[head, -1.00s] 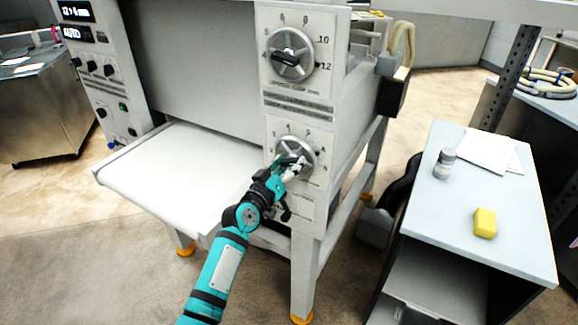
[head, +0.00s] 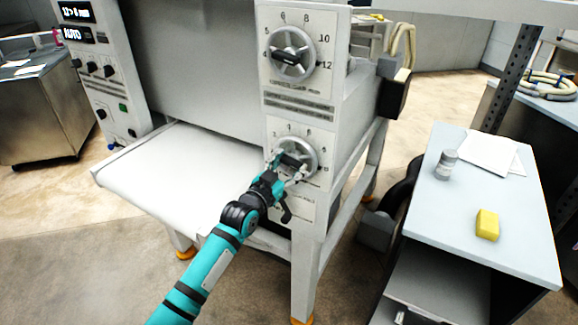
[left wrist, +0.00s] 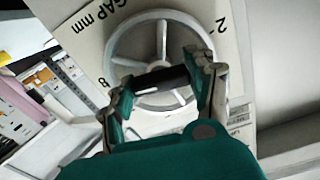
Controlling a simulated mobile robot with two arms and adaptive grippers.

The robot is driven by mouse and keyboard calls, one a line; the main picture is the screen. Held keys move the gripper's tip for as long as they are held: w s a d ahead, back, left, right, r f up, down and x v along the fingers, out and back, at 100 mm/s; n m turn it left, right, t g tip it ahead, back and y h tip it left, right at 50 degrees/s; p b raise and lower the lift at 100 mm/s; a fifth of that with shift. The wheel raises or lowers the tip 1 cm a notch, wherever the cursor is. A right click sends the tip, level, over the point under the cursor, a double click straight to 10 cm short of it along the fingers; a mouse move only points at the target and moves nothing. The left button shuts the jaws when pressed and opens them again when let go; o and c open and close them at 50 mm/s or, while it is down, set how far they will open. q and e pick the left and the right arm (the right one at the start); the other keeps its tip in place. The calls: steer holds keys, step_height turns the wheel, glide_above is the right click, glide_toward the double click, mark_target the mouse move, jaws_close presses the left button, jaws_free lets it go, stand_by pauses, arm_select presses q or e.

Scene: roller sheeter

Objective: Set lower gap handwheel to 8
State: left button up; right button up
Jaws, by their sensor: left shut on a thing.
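The lower gap handwheel (head: 313,155) is a grey spoked wheel on the machine's lower white dial plate, with a dark bar across its middle. My left gripper (head: 289,172) is at the wheel and partly covers it and its scale. In the left wrist view the wheel (left wrist: 148,28) fills the upper middle, and my left gripper (left wrist: 160,84) is shut on its dark bar (left wrist: 165,77). The figure 8 (left wrist: 103,82) shows left of the wheel, and the bar's white-marked end lies on that side. I cannot tell whether it lines up exactly. My right gripper is out of view.
The upper handwheel (head: 291,52) with its own scale sits just above. A white conveyor bed (head: 165,180) juts out left of the dial column. On the right, a side table (head: 450,220) holds a yellow block (head: 487,224), a grey jar (head: 446,163) and papers (head: 488,152).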

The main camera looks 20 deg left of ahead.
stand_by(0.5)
arm_select(q)
steer(key=o, duration=1.2)
steer(key=s, duration=0.4)
steer(key=s+a, duration=0.1)
steer(key=s, duration=0.3)
steer(key=s+a, duration=0.1)
steer(key=s, duration=0.3)
steer(key=shift+a, duration=0.2)
steer(key=shift+w, duration=0.1)
